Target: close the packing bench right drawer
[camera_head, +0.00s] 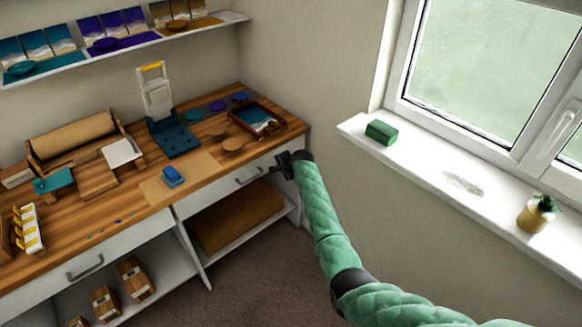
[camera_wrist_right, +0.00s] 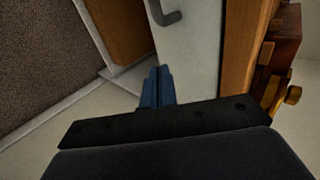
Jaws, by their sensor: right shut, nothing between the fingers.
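The packing bench (camera_head: 120,215) has a wooden top and white fronts. Its right drawer (camera_head: 215,194) has a white front with a grey bar handle (camera_head: 250,178). The drawer front looks about flush under the bench top; a small gap cannot be ruled out. My right gripper (camera_head: 283,165) is at the right end of this front, right of the handle. In the right wrist view its blue fingers (camera_wrist_right: 157,86) are together and empty, against or just before the white front (camera_wrist_right: 192,60); contact is unclear. The handle (camera_wrist_right: 168,14) shows above them. My left gripper is not in view.
The left drawer (camera_head: 130,240) is beside it, above an open shelf with cartons (camera_head: 135,278). A brown box (camera_head: 235,217) lies below the right drawer. A blue-filled tray (camera_head: 240,122) stands at the top's right end. The windowsill (camera_head: 425,155) is to the right.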

